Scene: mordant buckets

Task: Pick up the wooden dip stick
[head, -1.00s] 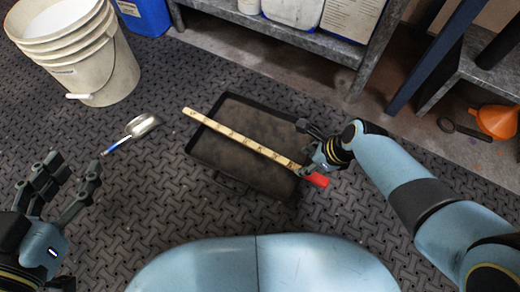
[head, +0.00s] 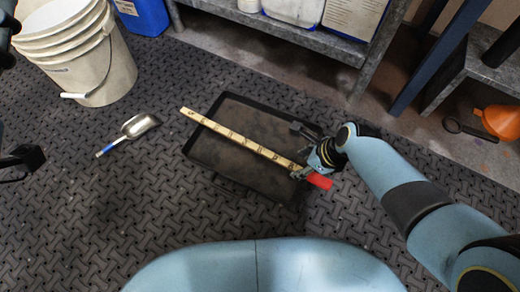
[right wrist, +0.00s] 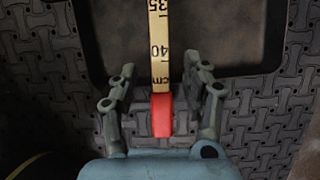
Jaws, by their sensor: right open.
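The wooden dip stick (head: 240,139) is a pale flat rod with dark marks and a red end (head: 319,181). It lies slantwise across a dark shallow tray (head: 190,152), with both ends past the tray's rims. My right gripper (head: 298,153) is open at the stick's red end. In the right wrist view its two fingers (right wrist: 160,82) stand on either side of the stick (right wrist: 159,45), with gaps on both sides. Only dark parts of my left gripper (head: 22,160) show at the left edge; its jaws cannot be made out.
A metal scoop (head: 140,125) with a blue handle lies left of the tray. Stacked white buckets (head: 100,75) and a blue container (head: 143,15) stand behind. A grey shelf (head: 290,35) is at the back. An orange funnel (head: 500,121) lies at the right. The patterned floor is otherwise clear.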

